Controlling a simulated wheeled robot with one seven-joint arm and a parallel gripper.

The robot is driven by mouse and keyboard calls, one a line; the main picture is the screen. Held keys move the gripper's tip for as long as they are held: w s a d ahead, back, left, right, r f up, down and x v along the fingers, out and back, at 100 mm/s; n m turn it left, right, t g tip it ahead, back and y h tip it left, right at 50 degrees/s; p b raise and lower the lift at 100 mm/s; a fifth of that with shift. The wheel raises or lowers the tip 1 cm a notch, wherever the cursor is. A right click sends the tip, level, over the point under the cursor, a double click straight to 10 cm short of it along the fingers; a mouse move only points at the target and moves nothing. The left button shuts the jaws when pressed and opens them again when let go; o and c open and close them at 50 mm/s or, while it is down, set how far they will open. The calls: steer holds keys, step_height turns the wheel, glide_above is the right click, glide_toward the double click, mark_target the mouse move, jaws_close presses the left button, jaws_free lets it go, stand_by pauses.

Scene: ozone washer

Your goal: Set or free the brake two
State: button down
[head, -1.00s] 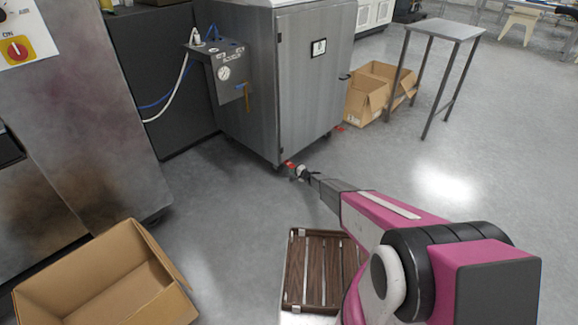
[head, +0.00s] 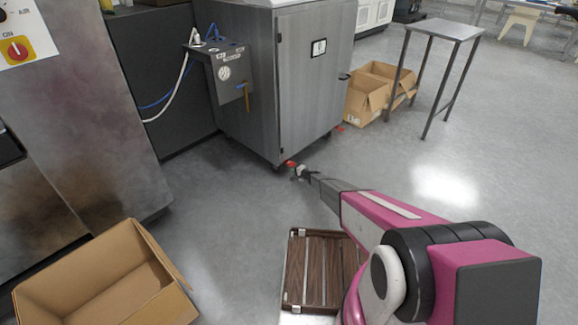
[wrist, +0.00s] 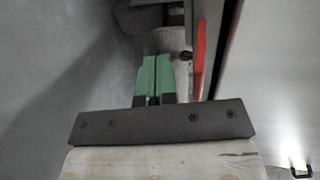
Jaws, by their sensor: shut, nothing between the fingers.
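The steel cabinet (head: 305,85) stands on casters in the middle of the head view. A red brake pedal (head: 290,163) shows at its near bottom corner. In the wrist view the red pedal (wrist: 199,58) is a narrow upright strip just right of my fingertips, beside the cabinet's wall (wrist: 255,60). My gripper (wrist: 158,62) has green fingers, shut together and empty. In the head view my gripper (head: 301,172) is at floor height, close to the pedal. Whether the fingers touch the pedal cannot be told. A second red pedal (head: 339,128) shows at the cabinet's right corner.
A dark caster wheel (wrist: 140,15) lies ahead of the fingers in the wrist view. A wooden slatted tray (head: 319,308) lies on the floor below my arm. An open cardboard box (head: 60,290) is at lower left. The floor (head: 220,220) between is clear.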

steer(key=f+v, duration=0.1)
steer(key=v, duration=0.8)
stand_by(0.3)
steer(key=shift+d, duration=0.1)
steer(key=s+d+r+n+g+h, duration=0.1)
steer(key=s+d+r+n+g, duration=0.25)
steer(key=s+r, duration=0.85)
steer(key=s+d+r+n+g+h, duration=0.1)
steer(key=s+d+r+n+g, duration=0.2)
steer(key=s+r, duration=0.9)
steer(key=s+d+r+g+h, duration=0.1)
steer(key=s+d+r+h, duration=0.4)
steer(key=s+r, duration=0.5)
steer(key=s+d+r+n+g+h, duration=0.1)
steer(key=s+d+r+h, duration=0.4)
steer(key=s+d+r, duration=0.5)
steer(key=s+r+g, duration=0.1)
steer(key=s, duration=0.3)
steer(key=shift+d, duration=0.2)
steer(key=shift+r, duration=0.1)
